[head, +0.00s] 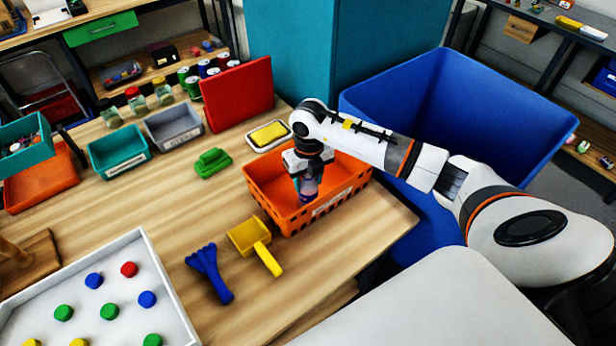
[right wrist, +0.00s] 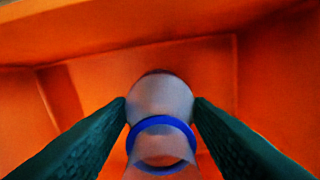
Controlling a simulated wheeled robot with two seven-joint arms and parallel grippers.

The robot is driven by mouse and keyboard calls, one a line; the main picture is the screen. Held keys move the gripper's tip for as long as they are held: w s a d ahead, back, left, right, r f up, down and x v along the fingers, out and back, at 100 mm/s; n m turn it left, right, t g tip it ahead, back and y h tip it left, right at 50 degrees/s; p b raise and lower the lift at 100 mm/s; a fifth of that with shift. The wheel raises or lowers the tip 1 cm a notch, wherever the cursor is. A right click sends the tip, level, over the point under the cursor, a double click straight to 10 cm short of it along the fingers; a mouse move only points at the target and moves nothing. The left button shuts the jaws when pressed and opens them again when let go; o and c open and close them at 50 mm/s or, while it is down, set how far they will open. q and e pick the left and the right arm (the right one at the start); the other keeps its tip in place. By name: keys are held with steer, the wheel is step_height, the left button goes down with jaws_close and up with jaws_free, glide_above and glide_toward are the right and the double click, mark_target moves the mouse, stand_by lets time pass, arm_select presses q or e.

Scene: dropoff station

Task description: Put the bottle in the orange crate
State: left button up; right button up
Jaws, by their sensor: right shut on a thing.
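The orange crate (head: 338,205) stands near the right end of the wooden table. My right gripper (head: 306,178) points down inside the crate's opening, shut on the bottle (head: 308,190). In the right wrist view the bottle (right wrist: 160,110) shows a pale, rounded top and a blue ring, between two dark fingers (right wrist: 160,115). The crate's orange walls and floor (right wrist: 190,58) fill the background there. I cannot tell whether the bottle touches the crate floor. My left gripper is not in view.
A yellow dustpan (head: 250,236) and a blue hand fork (head: 206,272) lie left of the crate. A yellow sponge on a tray (head: 268,134) lies behind it. A large blue bin (head: 450,110) stands to the right. A white tray (head: 160,262) holds several discs.

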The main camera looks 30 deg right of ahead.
steer(key=shift+f, duration=0.15)
steer(key=o, duration=0.9)
steer(key=shift+r, duration=0.45)
step_height(320, 180, up, 11)
steer(key=b, duration=0.3)
steer(key=shift+d+f+b, duration=0.1)
steer(key=shift+f+b, duration=0.1)
steer(key=shift+b, duration=0.1)
steer(key=shift+r, duration=0.45)
